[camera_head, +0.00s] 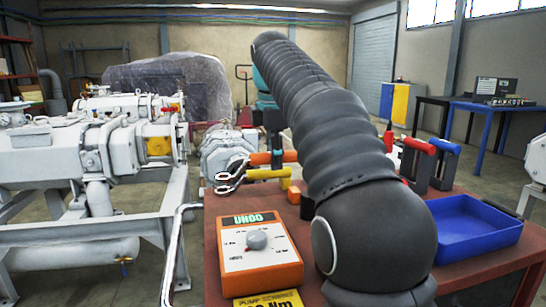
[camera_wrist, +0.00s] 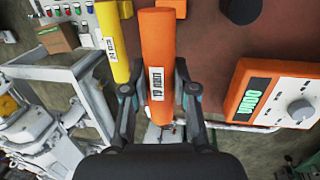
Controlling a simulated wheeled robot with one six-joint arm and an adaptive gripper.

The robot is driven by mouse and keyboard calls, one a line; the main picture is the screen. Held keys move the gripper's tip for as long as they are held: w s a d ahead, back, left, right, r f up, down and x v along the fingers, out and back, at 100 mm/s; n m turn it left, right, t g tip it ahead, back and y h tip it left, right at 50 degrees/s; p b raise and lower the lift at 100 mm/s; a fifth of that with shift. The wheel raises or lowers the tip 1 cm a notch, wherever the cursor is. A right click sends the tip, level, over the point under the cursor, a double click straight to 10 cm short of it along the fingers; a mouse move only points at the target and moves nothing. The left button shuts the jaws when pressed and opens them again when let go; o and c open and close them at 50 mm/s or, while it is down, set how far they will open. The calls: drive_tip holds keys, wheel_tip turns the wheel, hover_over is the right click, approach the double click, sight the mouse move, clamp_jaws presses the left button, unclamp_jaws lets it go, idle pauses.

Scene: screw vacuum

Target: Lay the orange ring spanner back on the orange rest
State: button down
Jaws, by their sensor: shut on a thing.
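The orange ring spanner shows its orange handle (camera_head: 262,158) and metal ring end to the left in the head view. My gripper (camera_head: 274,148) is shut on that handle. In the wrist view the labelled orange handle (camera_wrist: 158,60) runs between my two fingers (camera_wrist: 158,98). The yellow-handled spanner (camera_head: 268,173) lies close beside it, and its handle also shows in the wrist view (camera_wrist: 112,45). A small yellow block (camera_head: 293,194) is near the handles on the table.
The orange dial box (camera_head: 258,250) stands at the front of the red-brown table (camera_head: 213,240), with a yellow booklet before it. Grey pump machinery (camera_head: 60,150) stands left.

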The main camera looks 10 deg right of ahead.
drive_tip(key=shift+f+b, duration=1.45)
drive_tip(key=shift+f, duration=1.1)
drive_tip(key=shift+p, duration=0.7)
drive_tip(key=shift+f, duration=0.8)
drive_tip(key=c, duration=0.8)
unclamp_jaws()
drive_tip(key=shift+c, duration=0.2)
drive_tip(key=shift+o, duration=0.3)
drive_tip(key=o, duration=0.7)
drive_tip(key=shift+o, duration=0.2)
drive_tip(key=shift+r+p, duration=0.75)
drive_tip(key=shift+r, duration=0.25)
drive_tip(key=shift+r, duration=0.1)
